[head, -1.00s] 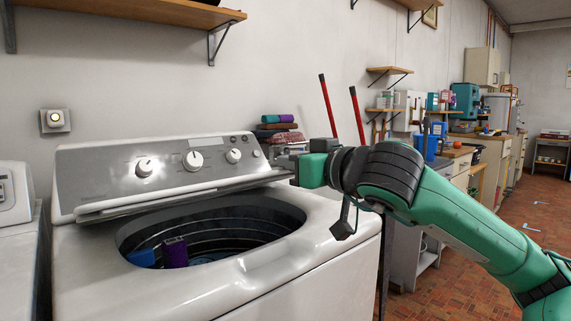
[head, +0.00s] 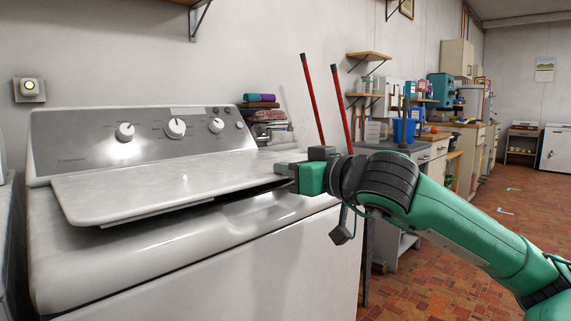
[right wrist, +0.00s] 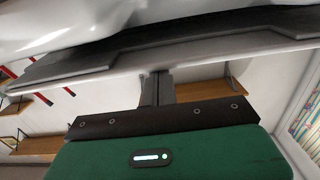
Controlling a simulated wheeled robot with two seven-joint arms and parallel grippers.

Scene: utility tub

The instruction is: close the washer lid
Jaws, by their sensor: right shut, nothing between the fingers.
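The white washer (head: 190,270) stands at the left in the head view, with a grey control panel behind its lid. The washer lid (head: 150,188) is swung down over the tub opening but slightly raised, with a dark gap under its front and right edge. My right gripper (head: 284,170) is shut and empty at the lid's right edge; contact is hard to tell. In the right wrist view, its fingers (right wrist: 157,88) point at a pale and dark edge of the lid or washer. The tub inside is hidden by the lid. My left gripper is out of view.
Folded cloths (head: 262,115) are stacked behind the washer's right end. Two red handles (head: 312,100) rise behind my right gripper. A counter with a blue container (head: 404,130) stands further back, with open tiled floor (head: 425,270) at the right.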

